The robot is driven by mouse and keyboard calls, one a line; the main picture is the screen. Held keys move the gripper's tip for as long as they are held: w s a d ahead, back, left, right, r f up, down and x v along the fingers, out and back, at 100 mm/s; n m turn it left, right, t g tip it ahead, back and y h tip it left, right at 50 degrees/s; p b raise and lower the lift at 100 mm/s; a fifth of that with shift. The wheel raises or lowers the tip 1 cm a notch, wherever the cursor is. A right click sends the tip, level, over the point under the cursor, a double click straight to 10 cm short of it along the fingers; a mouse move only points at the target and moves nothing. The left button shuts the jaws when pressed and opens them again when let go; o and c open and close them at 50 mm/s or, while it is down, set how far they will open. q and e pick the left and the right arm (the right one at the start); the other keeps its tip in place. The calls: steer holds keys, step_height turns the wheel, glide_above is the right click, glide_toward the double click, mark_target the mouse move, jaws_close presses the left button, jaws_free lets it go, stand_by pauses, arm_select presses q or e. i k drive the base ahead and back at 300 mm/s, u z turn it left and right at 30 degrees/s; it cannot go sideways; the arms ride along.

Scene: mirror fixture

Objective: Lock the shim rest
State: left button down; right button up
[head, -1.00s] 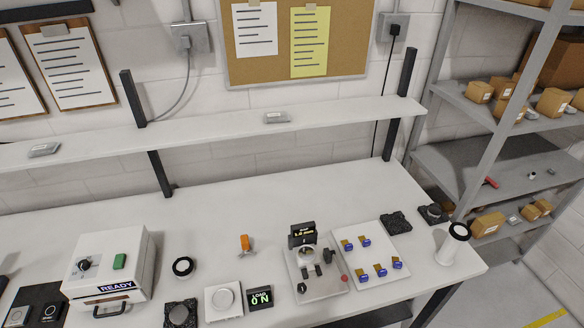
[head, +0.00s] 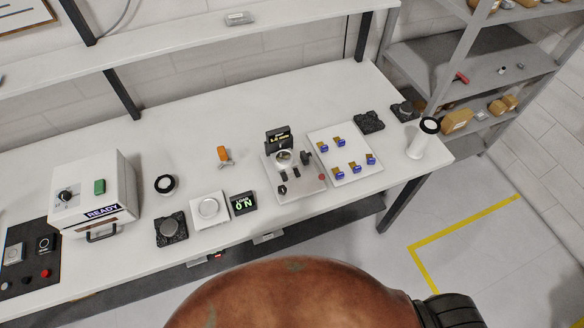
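The mirror fixture (head: 309,190) is a grey plate on the bench, right of centre. It carries a small round bright part (head: 284,158), dark knobs or clamps and a red knob (head: 321,177). A black display (head: 279,138) with yellow text stands at its back. Which of these parts is the shim rest, and whether it is locked, is too small to tell. To its right, a white tray (head: 345,180) holds several small blue-and-brown pieces (head: 338,141). Neither of my grippers is in view.
A white READY box (head: 93,193) stands left. A large brown rounded shape covers the bottom centre.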

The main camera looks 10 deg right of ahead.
mark_target(282, 190)
steer(key=u, duration=2.2)
steer(key=k, duration=0.65)
steer(key=z, duration=0.8)
